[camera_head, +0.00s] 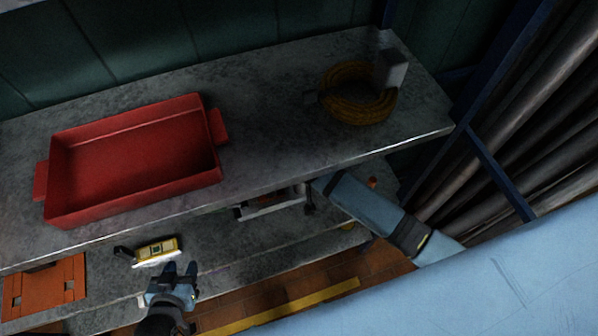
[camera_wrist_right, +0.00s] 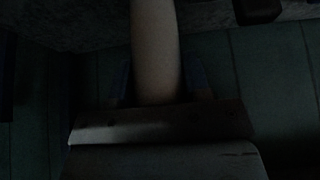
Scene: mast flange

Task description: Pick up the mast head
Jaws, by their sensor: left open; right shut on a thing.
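In the right wrist view a pale round post (camera_wrist_right: 155,45) rises from a flat plate (camera_wrist_right: 160,122); I take this to be the mast head. My right gripper (camera_wrist_right: 157,75) is shut on the post, with a finger on each side. That view is very dark. In the head view a pale, partly hidden piece (camera_head: 268,207) lies by the end of my right arm, under the upper shelf's front edge; I cannot tell if it is the same thing. The shelf hides my right fingers there. My left gripper (camera_head: 180,270) is open and empty at the lower shelf's front.
The upper grey shelf (camera_head: 270,110) holds a red tray (camera_head: 130,160) and a yellow coil (camera_head: 345,110) beside a grey block (camera_head: 390,68). The lower shelf (camera_head: 215,235) holds a yellow device (camera_head: 157,250) just beyond my left gripper and an orange panel (camera_head: 45,288). Pipes (camera_head: 530,100) stand right.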

